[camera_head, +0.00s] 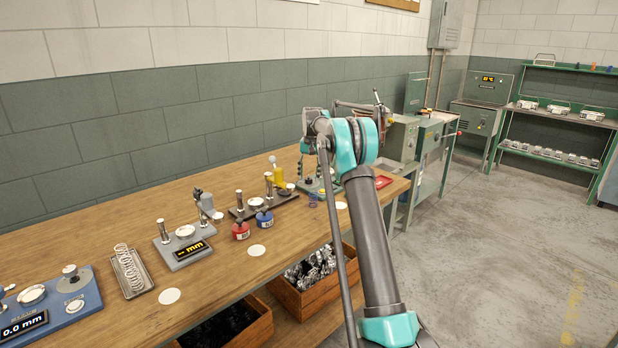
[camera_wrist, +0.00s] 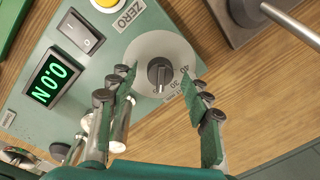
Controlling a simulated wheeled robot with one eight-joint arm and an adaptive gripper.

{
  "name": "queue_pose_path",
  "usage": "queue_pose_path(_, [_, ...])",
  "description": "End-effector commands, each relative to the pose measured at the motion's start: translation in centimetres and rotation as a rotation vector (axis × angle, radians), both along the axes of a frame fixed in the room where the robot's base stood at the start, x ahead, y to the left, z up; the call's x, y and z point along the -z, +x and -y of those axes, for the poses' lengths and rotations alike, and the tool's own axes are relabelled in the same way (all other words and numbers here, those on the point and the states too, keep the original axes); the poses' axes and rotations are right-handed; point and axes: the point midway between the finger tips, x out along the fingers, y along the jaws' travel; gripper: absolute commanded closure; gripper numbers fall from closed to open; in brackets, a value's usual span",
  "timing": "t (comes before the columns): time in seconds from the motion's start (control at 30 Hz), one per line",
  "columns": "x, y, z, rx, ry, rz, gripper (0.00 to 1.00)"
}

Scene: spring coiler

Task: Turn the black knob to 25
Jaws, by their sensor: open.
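The black knob (camera_wrist: 160,74) sits at the centre of a round light-grey dial on a green device (camera_wrist: 95,75) in the wrist view. The dial's printed numbers 40 and 30 show at its right side; others are too small or hidden to read. My gripper (camera_wrist: 158,76) is open, with one finger to the left of the knob and one to the right, both apart from it. Which number the knob points to I cannot tell. In the head view the green device (camera_head: 312,184) is partly hidden by my arm, and the knob cannot be made out.
A metal rod on a dark base (camera_wrist: 228,18) stands at upper right. Other instruments line the wooden bench (camera_head: 215,270) to the left.

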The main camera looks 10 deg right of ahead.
Motion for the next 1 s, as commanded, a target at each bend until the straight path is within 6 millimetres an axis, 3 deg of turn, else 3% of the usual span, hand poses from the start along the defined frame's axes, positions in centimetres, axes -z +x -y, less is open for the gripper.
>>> queue_pose_path(0.5, [-9.4, -0.1, 0.6, 0.001, 0.0, 0.0, 0.51])
queue_pose_path(0.7, [-11.0, -0.2, 0.6, 0.001, 0.0, 0.0, 0.51])
queue_pose_path(1.0, [-11.1, -0.2, 0.7, 0.0, 0.0, 0.0, 0.51])
